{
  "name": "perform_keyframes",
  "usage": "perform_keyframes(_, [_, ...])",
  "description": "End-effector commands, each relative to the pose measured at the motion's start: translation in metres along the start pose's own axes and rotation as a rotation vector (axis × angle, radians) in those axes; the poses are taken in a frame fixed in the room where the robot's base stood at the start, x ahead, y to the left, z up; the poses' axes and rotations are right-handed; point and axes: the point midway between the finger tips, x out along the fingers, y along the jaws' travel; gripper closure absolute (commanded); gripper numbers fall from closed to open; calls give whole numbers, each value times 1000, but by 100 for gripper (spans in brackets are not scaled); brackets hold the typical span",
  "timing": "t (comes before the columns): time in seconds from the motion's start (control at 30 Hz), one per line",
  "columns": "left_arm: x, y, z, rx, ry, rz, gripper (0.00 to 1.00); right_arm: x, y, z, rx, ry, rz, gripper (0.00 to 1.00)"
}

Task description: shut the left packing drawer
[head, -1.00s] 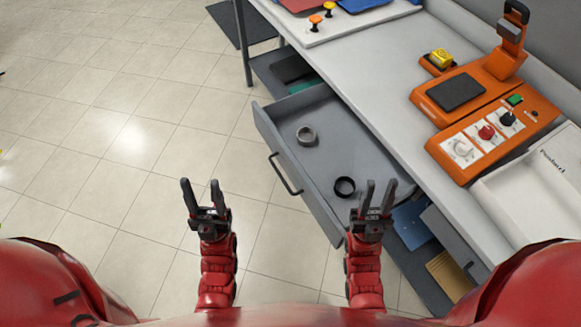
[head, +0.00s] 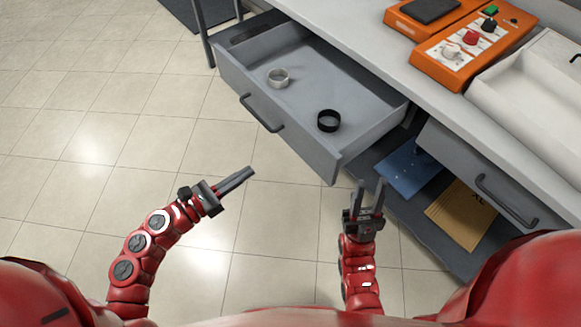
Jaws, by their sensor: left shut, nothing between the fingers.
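The left packing drawer (head: 270,129) is grey and stands pulled out from under the worktop. Its dark bar handle (head: 261,114) is on the front panel. Inside lie a light grey ring (head: 278,78) and a black ring (head: 328,121). My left gripper (head: 251,172) is shut and empty, below the drawer front and apart from it, with its fingers pointing to the upper right. My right gripper (head: 370,183) is open and empty, near the drawer's right front corner. I cannot tell whether it touches the drawer.
A second drawer (head: 480,173) to the right is shut. Below it a shelf holds a blue folder (head: 409,168) and brown envelopes (head: 461,216). An orange machine (head: 450,45) and a white tray (head: 530,95) stand on the worktop (head: 350,43). The tiled floor (head: 90,130) at left is clear.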

Motion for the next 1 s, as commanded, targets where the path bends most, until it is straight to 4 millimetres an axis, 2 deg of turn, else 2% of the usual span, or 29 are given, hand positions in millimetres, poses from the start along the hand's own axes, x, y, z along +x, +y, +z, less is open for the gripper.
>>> perform_keyframes(0.17, [14, 1, -1, 36, 13, 0, 100, 3, 0, 0, 0, 1, 0, 66])
perform_keyframes(0.5, [85, 0, 1, 32, 10, -2, 100, 14, 1, -2, 0, 1, 0, 66])
perform_keyframes(0.7, [120, 0, 0, 29, 10, 0, 100, 22, 1, -4, 0, 0, 0, 66])
perform_keyframes(0.83, [133, 2, -2, 29, 10, 4, 100, 24, 1, -4, 0, 0, 0, 66])
perform_keyframes(1.0, [139, 2, -3, 29, 11, 4, 100, 25, 1, -4, 0, 0, 0, 66])
